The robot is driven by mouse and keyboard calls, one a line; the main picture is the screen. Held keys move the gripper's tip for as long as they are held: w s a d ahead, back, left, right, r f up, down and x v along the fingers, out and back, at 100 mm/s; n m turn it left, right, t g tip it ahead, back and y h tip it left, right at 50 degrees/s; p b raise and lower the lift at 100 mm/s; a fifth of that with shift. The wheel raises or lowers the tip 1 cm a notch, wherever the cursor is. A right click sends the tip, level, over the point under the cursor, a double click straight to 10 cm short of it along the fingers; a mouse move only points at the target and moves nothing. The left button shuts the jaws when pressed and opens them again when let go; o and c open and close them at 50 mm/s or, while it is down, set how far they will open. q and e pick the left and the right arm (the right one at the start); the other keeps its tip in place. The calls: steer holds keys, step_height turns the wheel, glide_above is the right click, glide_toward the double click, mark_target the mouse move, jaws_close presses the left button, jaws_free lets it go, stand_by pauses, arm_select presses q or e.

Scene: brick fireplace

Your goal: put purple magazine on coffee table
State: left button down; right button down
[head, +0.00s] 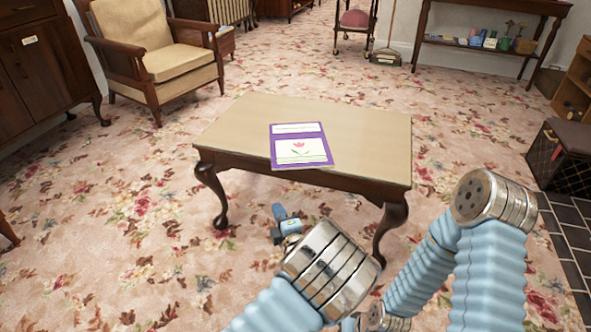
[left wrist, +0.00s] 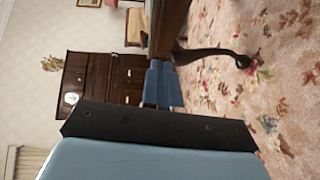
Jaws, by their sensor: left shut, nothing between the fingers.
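The purple magazine (head: 327,148), with a white panel and a pink tulip on its cover, lies flat on the coffee table (head: 230,128).
A wooden armchair (head: 165,60) stands back left beside a dark cabinet (head: 40,65). A side table (head: 480,48) with small items is back right. A dark box (head: 560,160) stands at the right edge. Flowered carpet around the coffee table is clear.

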arm_select(q)
steer(key=shift+n+t, duration=0.3)
steer(key=shift+n, duration=0.1)
steer(key=w, duration=0.4)
steer(key=w+r, duration=0.1)
steer(key=w, duration=0.3)
steer(key=w+r+p, duration=0.1)
steer(key=w, duration=0.3)
steer(key=shift+w+a, duration=0.1)
steer(key=shift+a, duration=0.3)
steer(key=shift+w+d, duration=0.2)
steer(key=shift+w, duration=0.1)
arm_select(e)
steer(key=shift+s+r+m+g, duration=0.3)
steer(key=shift+s+r+g, duration=0.1)
steer(key=shift+s, duration=0.4)
